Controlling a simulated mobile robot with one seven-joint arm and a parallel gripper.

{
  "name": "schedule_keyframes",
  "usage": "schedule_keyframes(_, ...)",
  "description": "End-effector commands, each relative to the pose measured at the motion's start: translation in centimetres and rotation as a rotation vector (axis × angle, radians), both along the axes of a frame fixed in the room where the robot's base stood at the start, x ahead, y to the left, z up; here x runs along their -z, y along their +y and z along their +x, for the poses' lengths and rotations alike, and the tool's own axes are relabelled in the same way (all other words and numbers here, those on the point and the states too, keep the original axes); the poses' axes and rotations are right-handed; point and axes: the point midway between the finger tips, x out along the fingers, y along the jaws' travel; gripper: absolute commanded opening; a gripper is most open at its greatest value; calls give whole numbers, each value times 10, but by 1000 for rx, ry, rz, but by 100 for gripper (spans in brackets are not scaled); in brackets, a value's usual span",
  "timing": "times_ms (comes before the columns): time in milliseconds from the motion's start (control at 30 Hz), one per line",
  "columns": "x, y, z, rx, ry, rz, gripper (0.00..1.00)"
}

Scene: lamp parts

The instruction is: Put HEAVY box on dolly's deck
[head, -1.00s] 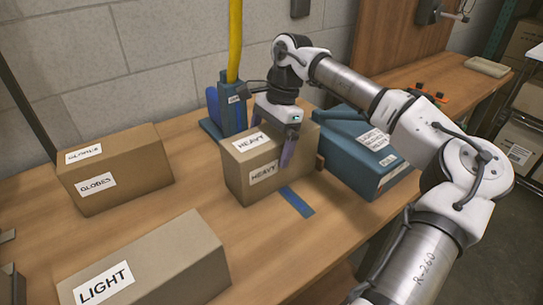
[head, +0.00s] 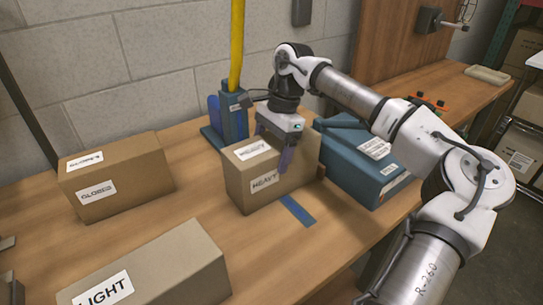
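The HEAVY box (head: 245,188) is a brown carton with white HEAVY labels. It stands upright on the wooden workbench near the middle of the head view. My gripper (head: 283,150) is over the box's right part, pointing down. One purple-grey finger reaches down in front of the box's near face. Whether the fingers press on the box cannot be told.
A GLOBES box (head: 125,192) stands at left and a LIGHT box (head: 170,265) at front left. A blue box (head: 362,172) is close right of the HEAVY box. A blue device with a yellow column (head: 236,118) stands behind it. Blue tape (head: 297,211) marks the bench.

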Motion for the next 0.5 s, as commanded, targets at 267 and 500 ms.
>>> schedule_keyframes(267,-25,0,0,0,-3,2,11)
schedule_keyframes(500,-39,-2,-1,0,-3,2,11)
